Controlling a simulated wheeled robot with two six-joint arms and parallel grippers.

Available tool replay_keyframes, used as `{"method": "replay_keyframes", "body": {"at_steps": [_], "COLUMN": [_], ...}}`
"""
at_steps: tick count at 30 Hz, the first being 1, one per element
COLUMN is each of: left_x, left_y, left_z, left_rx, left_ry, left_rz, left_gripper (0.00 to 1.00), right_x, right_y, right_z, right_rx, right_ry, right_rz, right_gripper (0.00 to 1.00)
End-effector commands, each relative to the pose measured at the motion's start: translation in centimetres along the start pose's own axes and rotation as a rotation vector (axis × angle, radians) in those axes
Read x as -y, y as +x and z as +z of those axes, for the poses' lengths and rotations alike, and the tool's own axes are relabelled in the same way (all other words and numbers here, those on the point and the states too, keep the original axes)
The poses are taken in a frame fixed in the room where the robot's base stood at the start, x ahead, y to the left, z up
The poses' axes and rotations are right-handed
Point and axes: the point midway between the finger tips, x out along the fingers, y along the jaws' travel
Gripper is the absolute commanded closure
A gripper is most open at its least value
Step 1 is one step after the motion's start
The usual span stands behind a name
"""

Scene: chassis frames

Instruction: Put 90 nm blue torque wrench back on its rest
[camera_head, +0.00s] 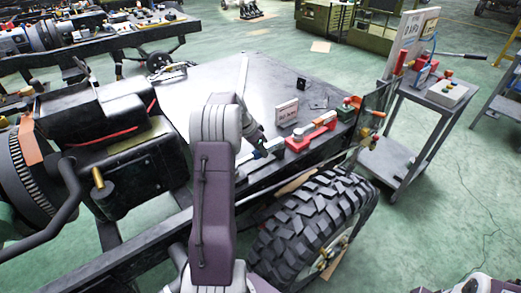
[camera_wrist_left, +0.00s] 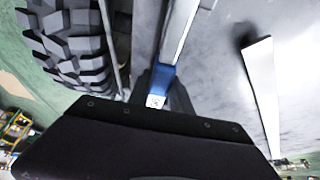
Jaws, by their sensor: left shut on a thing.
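The blue torque wrench is in my left gripper (camera_head: 264,146). In the head view its blue part (camera_head: 271,146) shows low over the dark plate, partly covered by the gripper. In the left wrist view its blue section (camera_wrist_left: 163,78) and long silver shaft (camera_wrist_left: 182,28) extend away from the dark gripper body, and the fingertips are hard to make out. A small sign that seems to read 90 Nm (camera_head: 287,112) stands on the plate, right of the gripper. A red and white piece (camera_head: 311,131) lies just right of the gripper; I cannot tell whether it is the rest.
A grey trolley (camera_head: 425,100) stands at the right. A black engine block (camera_head: 110,125) is at the left.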

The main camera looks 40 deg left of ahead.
Motion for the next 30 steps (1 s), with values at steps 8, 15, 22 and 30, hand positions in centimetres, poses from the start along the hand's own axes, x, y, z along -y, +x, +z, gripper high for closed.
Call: {"method": "replay_keyframes", "body": {"at_steps": [8,15,22,30], "left_x": [0.0,0.0,0.0,0.0], "left_y": [0.0,0.0,0.0,-2.3], "left_z": [0.0,0.0,0.0,-1.0], "left_rx": [-0.002,-0.001,0.001,0.0], "left_ry": [0.0,0.0,0.0,0.001], "left_rz": [-0.002,-0.001,0.001,0.0], "left_gripper": [1.0,0.49,0.49,0.49], "right_x": [0.0,0.0,0.0,0.0], "right_y": [0.1,0.1,0.0,-2.1], "right_z": [0.0,0.0,0.0,-0.2], "right_rx": [0.0,0.0,0.0,0.0], "right_ry": [0.0,0.0,0.0,0.0], "right_rz": [0.0,0.0,0.0,0.0], "right_gripper": [0.64,0.64,0.64,0.64]}}
